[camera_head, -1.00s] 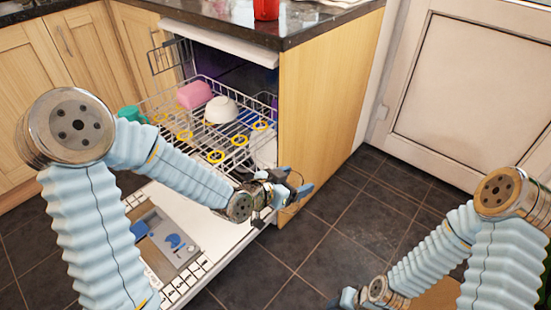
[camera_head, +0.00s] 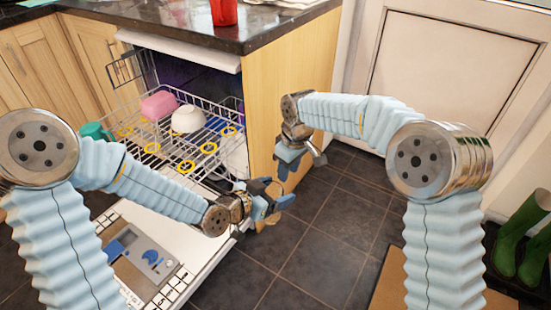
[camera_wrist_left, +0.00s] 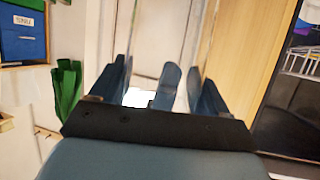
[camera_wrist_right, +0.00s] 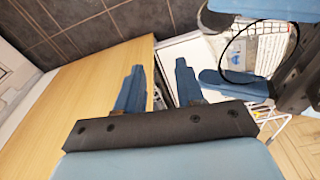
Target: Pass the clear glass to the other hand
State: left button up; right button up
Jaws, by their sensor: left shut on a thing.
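My left gripper (camera_head: 274,203) is shut on the clear glass, in front of the dishwasher. The glass is hard to make out in the head view; in the left wrist view the clear glass (camera_wrist_left: 208,40) shows as faint see-through walls between the blue fingers. My right gripper (camera_head: 292,166) is just above and beyond the left one, fingers pointing down. Its fingers stand apart in the right wrist view (camera_wrist_right: 160,85), with nothing seen between them. There, a thin dark curved edge, perhaps the glass's rim, shows by the left gripper at the upper right, apart from the right fingers.
The open dishwasher's rack (camera_head: 205,150) holds a pink item (camera_head: 158,105), a white bowl (camera_head: 188,119) and a teal cup (camera_head: 97,131). A red cup (camera_head: 223,12) stands on the dark counter (camera_head: 150,20). Green boots (camera_head: 520,235) stand at right. The dark floor between is clear.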

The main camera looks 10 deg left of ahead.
aim_at(275, 196)
jog(key=s+a+r+n+g+h, duration=0.1)
jog(key=s+a+r, duration=0.2)
jog(key=s+r, duration=0.3)
jog(key=f, duration=1)
jog(key=shift+w+a+f, duration=0.15)
jog(key=shift+w+f, duration=0.05)
jog(key=shift+w, duration=0.2)
grip_shut()
jog(key=shift+w, duration=0.1)
pick_arm(q)
jog(key=shift+s+d, duration=0.1)
pick_arm(e)
jog(key=shift+r, duration=0.1)
